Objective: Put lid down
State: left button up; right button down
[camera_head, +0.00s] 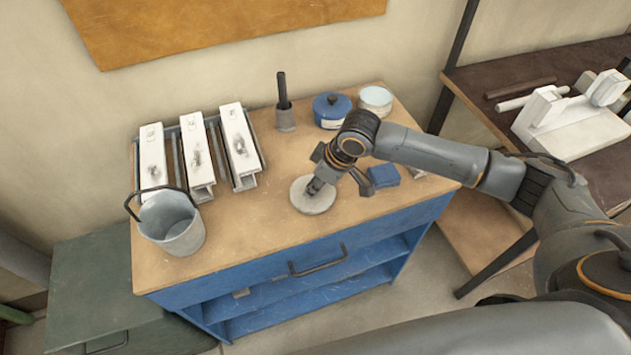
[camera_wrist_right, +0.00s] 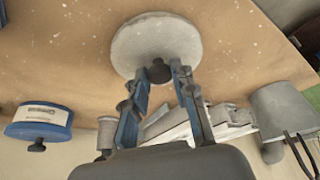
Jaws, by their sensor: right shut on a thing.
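The lid (camera_head: 310,204) is a round, pale grey disc with a dark knob. In the head view it is at the front middle of the wooden bench top, on it or just above; I cannot tell which. My right gripper (camera_head: 316,186) is above the lid, shut on its knob. In the right wrist view the lid (camera_wrist_right: 155,40) is flat in front of the fingers (camera_wrist_right: 166,76), which close on the dark knob from both sides. A pale round pot (camera_head: 375,98) with a light blue top stands at the back right. My left gripper is not in view.
A blue lidded pot (camera_head: 332,112) and a grey holder with a dark stick (camera_head: 285,115) stand at the back. Pale clamped profiles (camera_head: 200,160) and a grey bucket (camera_head: 175,225) are at left. A small blue block (camera_head: 383,176) lies right of the lid.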

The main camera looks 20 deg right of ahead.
jog(key=shift+f, duration=0.1)
jog(key=c, duration=1.1)
grip_release()
jog(key=shift+d+r, duration=0.2)
jog(key=shift+r, duration=0.35)
jog(key=b+v, duration=0.1)
jog(key=v, duration=1)
jog(key=shift+a+r, duration=0.1)
